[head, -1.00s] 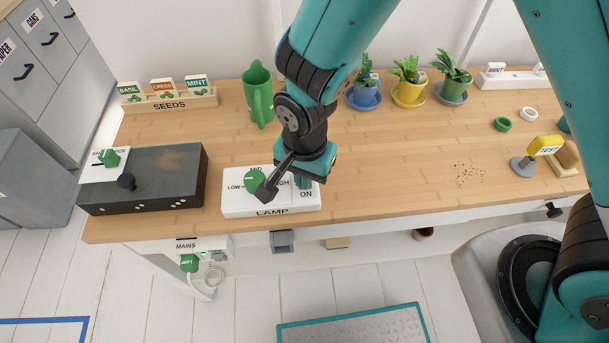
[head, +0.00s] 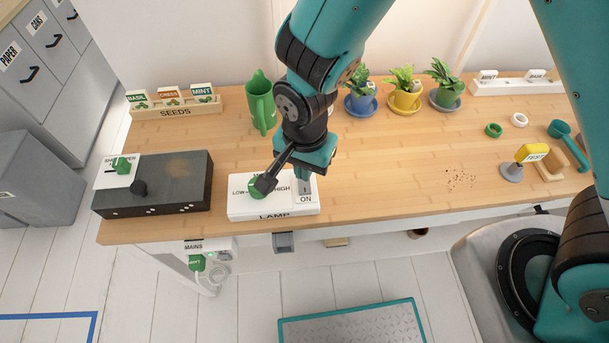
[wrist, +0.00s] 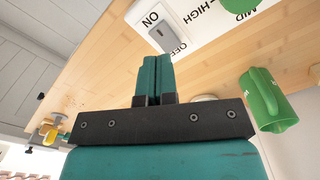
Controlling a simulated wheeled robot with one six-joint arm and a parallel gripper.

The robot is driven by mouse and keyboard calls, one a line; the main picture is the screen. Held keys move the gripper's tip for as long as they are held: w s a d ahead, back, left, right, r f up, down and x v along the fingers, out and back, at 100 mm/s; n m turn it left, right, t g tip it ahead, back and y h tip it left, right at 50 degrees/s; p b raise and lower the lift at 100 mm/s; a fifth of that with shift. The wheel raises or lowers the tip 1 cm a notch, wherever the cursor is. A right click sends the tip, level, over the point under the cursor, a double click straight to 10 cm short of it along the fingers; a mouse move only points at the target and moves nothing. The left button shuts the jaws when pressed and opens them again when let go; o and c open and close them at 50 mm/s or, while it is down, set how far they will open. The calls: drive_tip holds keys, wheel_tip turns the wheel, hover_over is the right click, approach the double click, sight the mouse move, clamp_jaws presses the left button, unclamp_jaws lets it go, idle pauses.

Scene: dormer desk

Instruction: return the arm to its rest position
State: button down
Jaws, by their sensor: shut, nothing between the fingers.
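My gripper (head: 304,184) is over the right end of the white lamp switch box (head: 250,209), close to its ON label. The two teal fingers are together and empty, which also shows in the wrist view (wrist: 153,62). In the wrist view the grey rocker switch (wrist: 168,34), between ON and OFF, lies just beyond the fingertips. I cannot tell whether they touch it. The green dial (head: 256,188) on the box is partly hidden by my wrist. My arm reaches down from the top of the head view.
A green pitcher (head: 260,104) stands behind the box. A seed rack (head: 176,110) and a dark sharpener box (head: 170,185) are to the left. Potted plants (head: 405,92) line the back.

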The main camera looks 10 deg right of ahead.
drive_tip(key=shift+r+p, duration=0.4)
drive_tip(key=shift+r, duration=0.4)
drive_tip(key=shift+f, duration=0.1)
drive_tip(key=s+d+r+n+y, duration=0.1)
drive_tip(key=s+d+r+n, duration=0.2)
drive_tip(key=r, duration=0.4)
drive_tip(key=s+d+r+n+y, duration=0.1)
drive_tip(key=s+d+r+n, duration=0.2)
drive_tip(key=r+n, duration=0.3)
drive_tip(key=s+d+r+n+y, duration=0.2)
drive_tip(key=s+d+r+n, duration=0.2)
drive_tip(key=r, duration=0.6)
drive_tip(key=shift+s+r, duration=0.15)
drive_tip(key=shift+r, duration=0.05)
